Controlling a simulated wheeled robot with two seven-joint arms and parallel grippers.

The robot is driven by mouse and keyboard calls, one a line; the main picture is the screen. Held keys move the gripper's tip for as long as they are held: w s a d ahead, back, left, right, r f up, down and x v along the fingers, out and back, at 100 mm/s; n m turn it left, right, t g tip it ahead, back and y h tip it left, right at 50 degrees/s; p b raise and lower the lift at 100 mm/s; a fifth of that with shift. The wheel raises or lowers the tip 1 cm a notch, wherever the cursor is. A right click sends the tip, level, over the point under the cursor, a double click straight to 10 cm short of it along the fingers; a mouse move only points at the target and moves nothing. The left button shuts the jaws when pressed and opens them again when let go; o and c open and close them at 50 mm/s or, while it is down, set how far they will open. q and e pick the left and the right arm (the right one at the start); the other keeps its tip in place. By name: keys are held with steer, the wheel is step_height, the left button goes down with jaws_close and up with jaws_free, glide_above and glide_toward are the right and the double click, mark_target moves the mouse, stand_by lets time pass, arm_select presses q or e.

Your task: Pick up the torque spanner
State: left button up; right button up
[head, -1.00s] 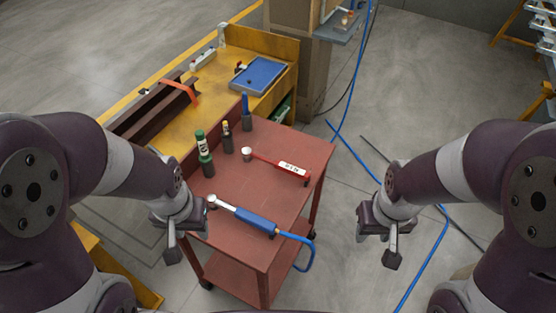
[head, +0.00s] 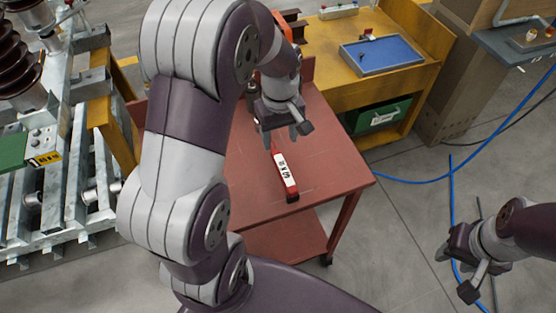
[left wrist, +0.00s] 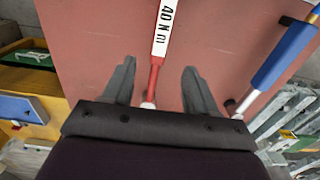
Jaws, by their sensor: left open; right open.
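The torque spanner (head: 286,174) has a red handle with a white label and lies on the red cart (head: 325,150). In the left wrist view its label (left wrist: 163,30) reads "40 N m". My left gripper (head: 288,133) is above the cart, over the far part of the spanner, which it partly hides. In the left wrist view my left gripper's fingers (left wrist: 160,70) are open, with the spanner's red shaft running between them in the picture. I cannot tell the height gap. My right gripper (head: 472,268) is open and empty, away from the cart over the floor.
A blue-handled tool (left wrist: 285,48) lies beside the spanner; my left arm hides it in the head view. A yellow bench (head: 400,80) with a blue tray (head: 382,54) stands behind the cart. Blue hoses (head: 415,182) cross the floor. Metal framework (head: 60,200) stands at left.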

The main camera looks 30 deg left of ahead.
mark_target(280, 160)
arm_select(q)
step_height(280, 160, down, 11)
steer(key=shift+r, duration=0.15)
jaws_close()
